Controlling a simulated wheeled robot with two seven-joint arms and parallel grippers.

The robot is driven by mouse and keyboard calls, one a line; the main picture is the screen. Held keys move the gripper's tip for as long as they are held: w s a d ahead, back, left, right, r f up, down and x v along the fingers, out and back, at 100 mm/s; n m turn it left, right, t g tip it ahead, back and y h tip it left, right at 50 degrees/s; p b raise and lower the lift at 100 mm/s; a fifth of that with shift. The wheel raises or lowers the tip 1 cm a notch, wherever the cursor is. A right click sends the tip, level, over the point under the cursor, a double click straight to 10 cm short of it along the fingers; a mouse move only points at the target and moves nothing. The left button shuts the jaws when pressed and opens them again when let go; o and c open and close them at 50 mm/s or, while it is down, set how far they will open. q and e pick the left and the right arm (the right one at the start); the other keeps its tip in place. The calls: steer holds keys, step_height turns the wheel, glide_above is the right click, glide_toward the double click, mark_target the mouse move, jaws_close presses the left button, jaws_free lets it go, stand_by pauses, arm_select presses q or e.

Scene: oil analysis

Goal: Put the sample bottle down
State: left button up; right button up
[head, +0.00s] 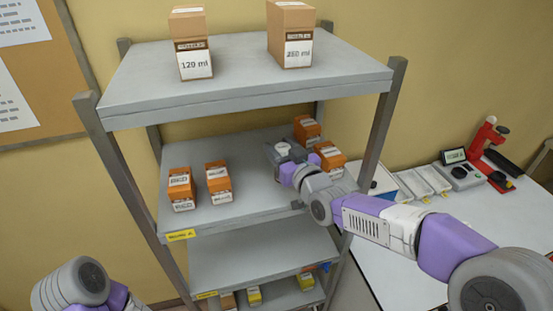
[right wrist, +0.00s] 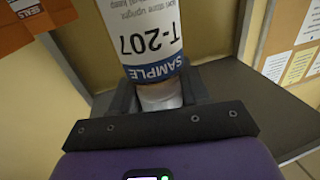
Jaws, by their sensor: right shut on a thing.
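The sample bottle (right wrist: 140,30) has a white label reading "SAMPLE" and "T-207" with a blue band. It shows upside down in the right wrist view, with its white cap end between my right gripper's fingers (right wrist: 160,92). In the head view, my right gripper (head: 280,155) is over the right part of the middle shelf (head: 245,205), shut on the bottle. Only a small white part of the bottle (head: 283,147) shows there; whether its base touches the shelf cannot be told. My left gripper is out of view; only a piece of my left arm shows at lower left.
Orange boxes stand on the middle shelf, a left pair (head: 181,190) and a right pair (head: 329,158) close beside my right gripper. Cardboard boxes (head: 290,35) stand on the top shelf (head: 240,75), above. A white table (head: 405,275) with trays and instruments is at right.

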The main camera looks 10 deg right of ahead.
step_height(320, 180, down, 4)
steer(key=shift+r, duration=0.1)
stand_by(0.4)
steer(key=shift+f, duration=0.25)
steer(key=o, duration=1.2)
steer(key=shift+r, duration=0.1)
